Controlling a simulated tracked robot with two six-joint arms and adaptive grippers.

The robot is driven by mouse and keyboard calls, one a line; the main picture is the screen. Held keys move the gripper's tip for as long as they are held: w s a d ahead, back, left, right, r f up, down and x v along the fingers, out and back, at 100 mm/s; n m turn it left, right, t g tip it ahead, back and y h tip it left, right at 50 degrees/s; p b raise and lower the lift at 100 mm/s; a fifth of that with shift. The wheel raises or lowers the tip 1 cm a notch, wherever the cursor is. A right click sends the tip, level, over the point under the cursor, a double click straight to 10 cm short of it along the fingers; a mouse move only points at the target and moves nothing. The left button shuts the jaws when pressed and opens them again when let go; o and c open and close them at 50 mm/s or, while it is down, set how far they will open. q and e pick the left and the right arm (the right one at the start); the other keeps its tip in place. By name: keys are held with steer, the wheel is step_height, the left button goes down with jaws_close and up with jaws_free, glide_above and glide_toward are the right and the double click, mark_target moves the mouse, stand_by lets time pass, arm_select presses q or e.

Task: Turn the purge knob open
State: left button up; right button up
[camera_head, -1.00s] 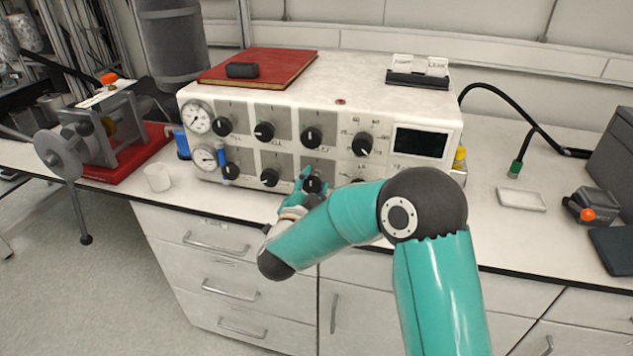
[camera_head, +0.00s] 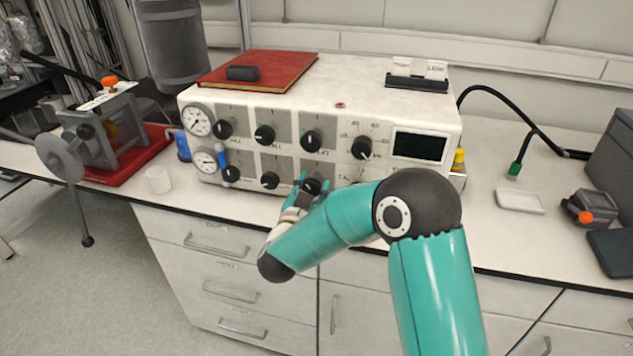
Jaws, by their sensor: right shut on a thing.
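A white control box (camera_head: 420,100) stands on the bench with two rows of black knobs on its front. My right gripper (camera_head: 313,187) is at the lower row, third knob from the left, and is shut on that black knob (camera_head: 312,186). The fingers sit around the knob, and the wrist hides part of the panel below it. The labels are too small to read, so I cannot tell which one is marked purge. My left gripper is not in view.
Two round gauges (camera_head: 197,121) are on the box's left end and a dark display (camera_head: 420,146) on its right. A red book (camera_head: 285,68) lies on top. A white cup (camera_head: 158,180) stands on the bench at left.

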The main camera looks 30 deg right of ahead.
steer(key=n+p, duration=0.1)
steer(key=n, duration=0.2)
steer(key=n+p, duration=0.1)
steer(key=n, duration=0.2)
steer(key=shift+a+f+n+p, duration=0.2)
steer(key=shift+n+p, duration=0.1)
steer(key=n+p, duration=0.2)
steer(key=n, duration=0.3)
steer(key=shift+f, duration=0.15)
steer(key=shift+a+n, duration=0.1)
steer(key=shift+n, duration=0.2)
steer(key=o, duration=1.2)
steer(key=shift+c, duration=0.2)
steer(key=shift+w, duration=0.1)
steer(key=shift+r, duration=0.2)
steer(key=v, duration=1.2)
